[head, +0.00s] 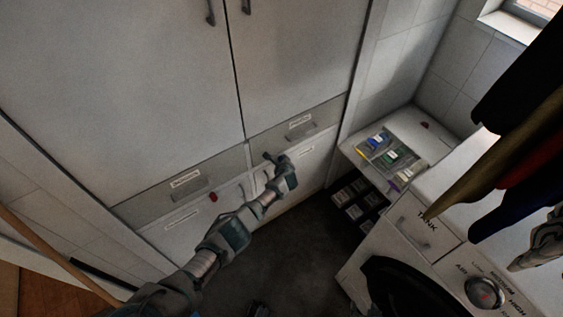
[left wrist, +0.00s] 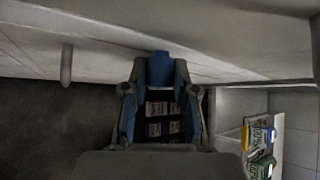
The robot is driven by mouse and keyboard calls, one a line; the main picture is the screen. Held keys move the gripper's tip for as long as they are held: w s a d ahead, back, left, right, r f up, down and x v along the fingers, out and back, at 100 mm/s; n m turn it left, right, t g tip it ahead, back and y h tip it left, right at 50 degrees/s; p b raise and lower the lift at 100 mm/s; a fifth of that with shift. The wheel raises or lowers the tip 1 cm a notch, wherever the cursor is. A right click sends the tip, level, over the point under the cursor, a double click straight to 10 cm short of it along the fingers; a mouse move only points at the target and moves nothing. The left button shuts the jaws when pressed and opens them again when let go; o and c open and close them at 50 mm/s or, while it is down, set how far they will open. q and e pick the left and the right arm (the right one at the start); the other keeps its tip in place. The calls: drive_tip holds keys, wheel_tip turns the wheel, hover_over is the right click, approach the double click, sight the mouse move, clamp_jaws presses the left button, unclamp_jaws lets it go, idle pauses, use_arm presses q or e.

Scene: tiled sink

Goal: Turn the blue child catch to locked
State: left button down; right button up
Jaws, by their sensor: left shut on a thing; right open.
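The blue child catch (left wrist: 160,70) shows in the left wrist view as a blue block on the pale cabinet front. It sits between the fingertips of my left gripper (left wrist: 159,84), which is shut on it with a finger on each side. In the head view my left gripper (head: 277,165) reaches the lower cabinet front, below the tall doors and near the middle gap. The catch is hidden behind it there, and its turn angle cannot be told.
A red knob (head: 213,197) is on the lower left front. A tray of coloured items (head: 392,152) lies on the counter at right, above a dark shelf of boxes (head: 355,195). A washing machine (head: 440,240) and hanging clothes (head: 520,120) fill the right side. The dark floor (head: 290,255) is clear.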

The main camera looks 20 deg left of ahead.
use_arm(q)
drive_tip(key=shift+d+f+m+g+y+b, duration=0.15)
drive_tip(key=shift+m+g+y+b, duration=0.4)
drive_tip(key=shift+g+b, duration=0.45)
drive_tip(key=shift+d+f+m+g+y+b, duration=0.15)
drive_tip(key=shift+m+g+y+b, duration=0.35)
drive_tip(key=shift+g+b, duration=0.5)
use_arm(e)
drive_tip(key=w+a+r+t+y, duration=0.2)
drive_tip(key=w+a+r+t, duration=0.2)
drive_tip(key=w+r+t, duration=0.4)
drive_tip(key=shift+w+r+t+y, duration=0.35)
drive_tip(key=shift+w+t, duration=0.15)
drive_tip(key=shift+w, duration=0.2)
use_arm(q)
drive_tip(key=c, duration=0.9)
unclamp_jaws()
drive_tip(key=shift+w, duration=0.3)
use_arm(e)
drive_tip(key=shift+w+f, duration=0.1)
drive_tip(key=shift+w, duration=0.1)
use_arm(q)
drive_tip(key=shift+r, duration=0.15)
